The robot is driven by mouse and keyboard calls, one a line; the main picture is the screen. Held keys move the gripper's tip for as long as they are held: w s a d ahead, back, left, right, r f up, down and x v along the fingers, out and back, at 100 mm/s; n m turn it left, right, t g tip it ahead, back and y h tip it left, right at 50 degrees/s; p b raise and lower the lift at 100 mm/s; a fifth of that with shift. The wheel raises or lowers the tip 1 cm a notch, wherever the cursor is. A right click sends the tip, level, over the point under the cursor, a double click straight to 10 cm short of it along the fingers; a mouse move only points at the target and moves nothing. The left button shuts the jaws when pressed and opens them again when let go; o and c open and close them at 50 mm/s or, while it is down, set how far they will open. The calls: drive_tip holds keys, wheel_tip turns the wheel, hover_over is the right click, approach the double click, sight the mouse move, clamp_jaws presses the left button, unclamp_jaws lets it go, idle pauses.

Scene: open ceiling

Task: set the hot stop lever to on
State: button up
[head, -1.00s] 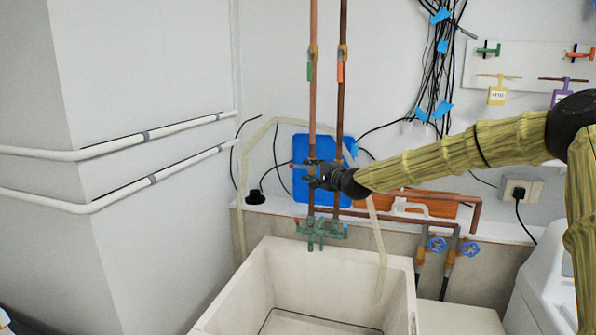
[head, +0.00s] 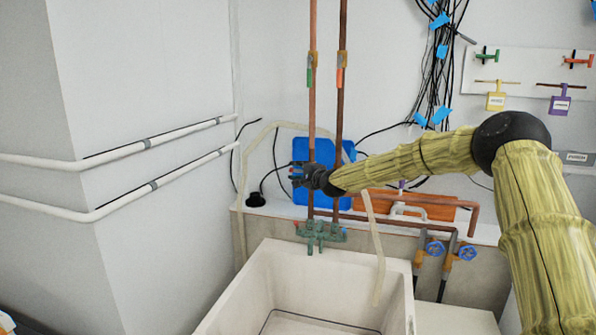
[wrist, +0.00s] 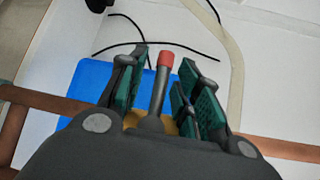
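A grey lever with a red tip (wrist: 165,62) stands up between my gripper's fingers in the wrist view; it seems to be the hot stop lever, but no label is readable. Narrow gaps show beside the lever, so I see no firm hold. In the head view my gripper (head: 299,175) points left at the two vertical copper pipes (head: 341,110), above the sink taps. The lever and its valve are hidden there by my gripper.
A blue panel (head: 334,150) leans on the wall behind the pipes. Green taps (head: 320,233) sit above a pale sink (head: 245,292). Two blue-wheel valves (head: 467,252) are to the right. A pale hose (head: 376,240) hangs over the sink. Black cables hang on the wall.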

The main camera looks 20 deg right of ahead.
clamp_jaws()
drive_tip(key=shift+f+b, duration=0.25)
drive_tip(key=shift+b, duration=0.55)
drive_tip(key=m+t+b, duration=0.1)
drive_tip(key=b, duration=0.4)
drive_tip(key=r+m+t+b, duration=0.1)
drive_tip(key=b, duration=0.4)
drive_tip(key=shift+r+m+t+y, duration=0.1)
drive_tip(key=shift+m+t+y, duration=0.2)
drive_tip(key=shift+y, duration=0.1)
drive_tip(key=shift+r+m+t+b, duration=0.3)
drive_tip(key=shift+r+b, duration=0.1)
drive_tip(key=shift+b, duration=0.55)
unclamp_jaws()
drive_tip(key=shift+d, duration=0.1)
